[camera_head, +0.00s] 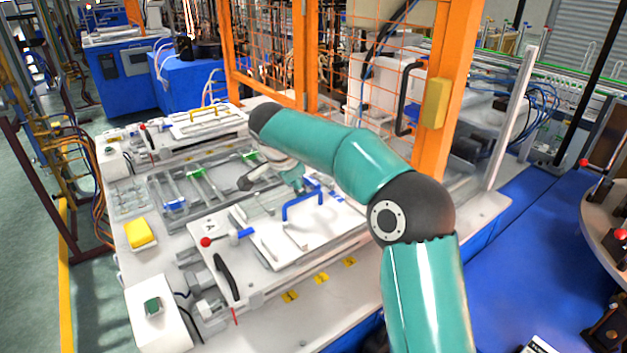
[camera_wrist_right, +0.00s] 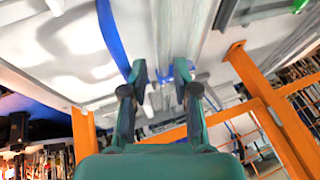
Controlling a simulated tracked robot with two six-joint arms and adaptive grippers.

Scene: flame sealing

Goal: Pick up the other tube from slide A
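Slide A (camera_head: 222,232), with an "A" label on its left part, is in the front half of the bench in the head view. A blue handle (camera_head: 303,203) stands over the white plate of the slide. I cannot make out a tube for certain in either view. My left gripper is in neither view.
A second slide (camera_head: 210,122) with a yellow handle lies at the back of the bench. Clear troughs with green clips (camera_head: 195,173) lie between the slides. A yellow block (camera_head: 140,233) sits at the left edge. An orange mesh frame (camera_head: 440,95) stands behind my right arm.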

